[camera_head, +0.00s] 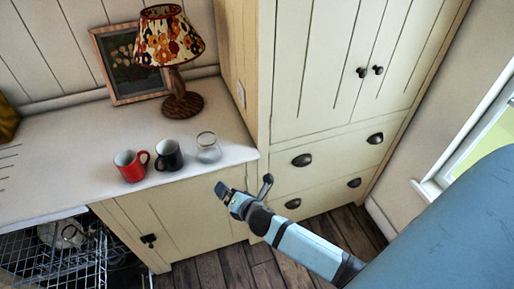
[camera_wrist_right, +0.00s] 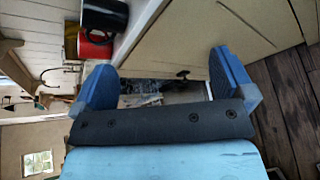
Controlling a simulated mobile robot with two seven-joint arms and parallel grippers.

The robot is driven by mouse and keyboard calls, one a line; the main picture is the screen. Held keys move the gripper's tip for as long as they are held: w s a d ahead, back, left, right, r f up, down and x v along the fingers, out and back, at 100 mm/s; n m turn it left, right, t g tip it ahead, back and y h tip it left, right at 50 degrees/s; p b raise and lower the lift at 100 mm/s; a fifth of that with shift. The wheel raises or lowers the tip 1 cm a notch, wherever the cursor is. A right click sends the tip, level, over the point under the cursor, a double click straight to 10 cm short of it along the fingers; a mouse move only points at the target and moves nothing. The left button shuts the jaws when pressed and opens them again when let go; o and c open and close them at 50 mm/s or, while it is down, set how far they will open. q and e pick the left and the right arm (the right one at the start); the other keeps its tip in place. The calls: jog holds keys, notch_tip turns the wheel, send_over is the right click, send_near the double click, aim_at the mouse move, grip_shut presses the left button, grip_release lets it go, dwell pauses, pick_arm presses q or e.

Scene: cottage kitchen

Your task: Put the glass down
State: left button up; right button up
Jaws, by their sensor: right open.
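A clear glass (camera_head: 208,147) stands upright on the white countertop (camera_head: 60,172), near its front right corner. My right gripper (camera_head: 246,184) is in front of the counter, apart from the glass and lower right of it in the head view. In the right wrist view my right gripper (camera_wrist_right: 165,75) has its blue fingers spread wide with nothing between them. The glass does not show in the wrist view. My left gripper is not in either view.
A black mug (camera_head: 169,155) stands just left of the glass, and a red mug (camera_head: 131,165) left of that. A lamp (camera_head: 172,60) and a framed picture (camera_head: 130,62) stand behind. A tall cabinet (camera_head: 330,100) rises at the right. An open dishwasher rack (camera_head: 60,255) is at lower left.

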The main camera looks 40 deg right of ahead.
jog(key=s+a+f+m+g+y, duration=0.1)
jog(key=s+m, duration=0.9)
jog(key=m, duration=0.1)
jog(key=s+a+f+m+g+y, duration=0.1)
jog(key=s+a+f+m+y, duration=0.1)
jog(key=s+m, duration=0.8)
jog(key=shift+f+m+g, duration=0.2)
jog(key=shift+m+g, duration=0.2)
jog(key=shift+m, duration=0.7)
